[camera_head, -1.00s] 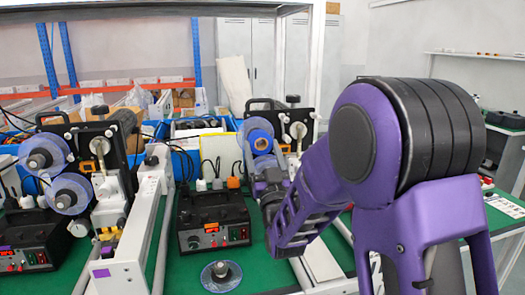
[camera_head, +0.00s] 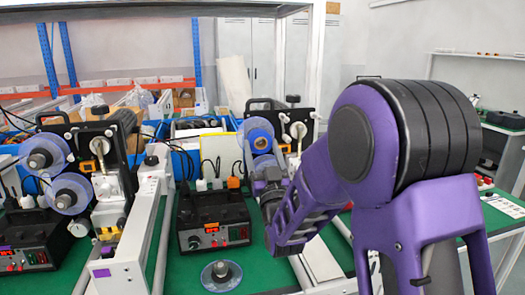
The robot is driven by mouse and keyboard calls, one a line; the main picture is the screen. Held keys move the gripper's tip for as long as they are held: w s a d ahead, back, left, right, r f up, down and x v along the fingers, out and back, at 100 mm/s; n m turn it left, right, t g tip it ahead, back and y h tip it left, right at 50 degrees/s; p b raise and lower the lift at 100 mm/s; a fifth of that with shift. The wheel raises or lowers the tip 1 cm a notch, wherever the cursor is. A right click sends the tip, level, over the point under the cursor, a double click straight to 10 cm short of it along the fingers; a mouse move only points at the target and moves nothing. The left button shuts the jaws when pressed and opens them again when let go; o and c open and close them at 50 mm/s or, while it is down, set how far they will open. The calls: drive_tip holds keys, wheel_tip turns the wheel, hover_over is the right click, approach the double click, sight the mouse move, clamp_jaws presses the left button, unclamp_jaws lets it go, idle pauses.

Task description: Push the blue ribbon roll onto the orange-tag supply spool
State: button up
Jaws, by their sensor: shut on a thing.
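The blue ribbon roll (camera_head: 260,140), with a brown core, is at the right-hand machine. My gripper (camera_head: 263,163) is shut on the roll from below and in front. A translucent disc (camera_head: 248,155) of a spool shows behind the roll. The roll and gripper cover most of it, so I cannot tell whether the roll is around its hub or only in front of it.
The left machine carries two clear-disc spools (camera_head: 42,158). A loose disc with a grey hub (camera_head: 221,275) lies on the green table. White rails (camera_head: 130,250) run between the stations.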

drive_tip(key=shift+w+a, duration=0.25)
drive_tip(key=shift+w, duration=0.5)
drive_tip(key=shift+w+a, duration=0.2)
drive_tip(key=shift+w, duration=0.5)
idle(0.3)
drive_tip(key=o, duration=1.2)
